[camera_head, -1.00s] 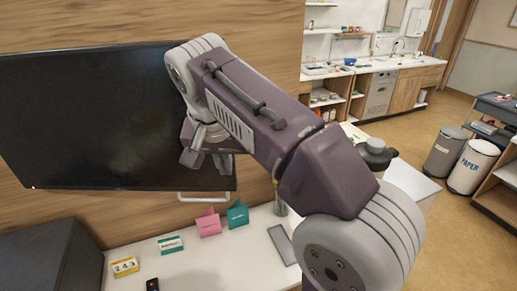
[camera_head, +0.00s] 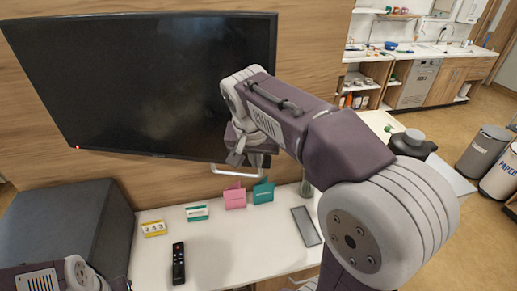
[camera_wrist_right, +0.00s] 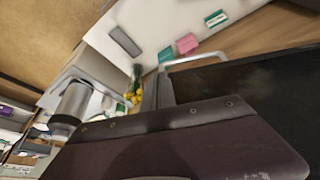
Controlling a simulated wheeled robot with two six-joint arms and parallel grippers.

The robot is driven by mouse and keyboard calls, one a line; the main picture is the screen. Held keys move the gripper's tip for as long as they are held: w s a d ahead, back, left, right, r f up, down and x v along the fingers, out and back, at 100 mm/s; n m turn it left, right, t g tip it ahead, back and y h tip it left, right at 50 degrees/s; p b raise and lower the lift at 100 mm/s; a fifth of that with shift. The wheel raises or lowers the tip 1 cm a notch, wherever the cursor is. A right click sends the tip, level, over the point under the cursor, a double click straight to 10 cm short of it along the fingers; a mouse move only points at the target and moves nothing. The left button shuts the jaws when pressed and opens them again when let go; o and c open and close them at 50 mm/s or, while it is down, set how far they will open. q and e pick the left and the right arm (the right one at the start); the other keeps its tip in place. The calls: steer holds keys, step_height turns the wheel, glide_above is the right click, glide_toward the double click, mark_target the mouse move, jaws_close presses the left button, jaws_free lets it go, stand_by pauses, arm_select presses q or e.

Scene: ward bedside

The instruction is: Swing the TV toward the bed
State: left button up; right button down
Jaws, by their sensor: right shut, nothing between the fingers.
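The TV (camera_head: 140,85) is a wide black screen in front of the wood-panelled wall, at upper left in the head view. In the right wrist view the TV (camera_wrist_right: 260,95) is a dark panel at the right. A pale bar handle (camera_head: 222,172) hangs below its lower right corner; the handle also shows in the wrist view (camera_wrist_right: 195,60). My right gripper (camera_head: 238,158) is shut and empty, close to that corner and handle. Whether it touches either cannot be told. Part of my left arm shows at bottom left, but its gripper is out of view. No bed is clearly visible.
Below the TV, a white counter (camera_head: 215,250) holds a remote (camera_head: 178,263), small cards, a pink and a teal folded card (camera_head: 263,192), and a grey flat device (camera_head: 306,226). A dark block (camera_head: 70,230) stands left. Bins and open floor lie right.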

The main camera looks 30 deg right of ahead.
steer(key=w+d+p, duration=0.1)
steer(key=w+d, duration=0.1)
steer(key=w, duration=0.1)
steer(key=shift+d+p, duration=0.25)
steer(key=shift+p, duration=0.15)
steer(key=shift+r, duration=0.1)
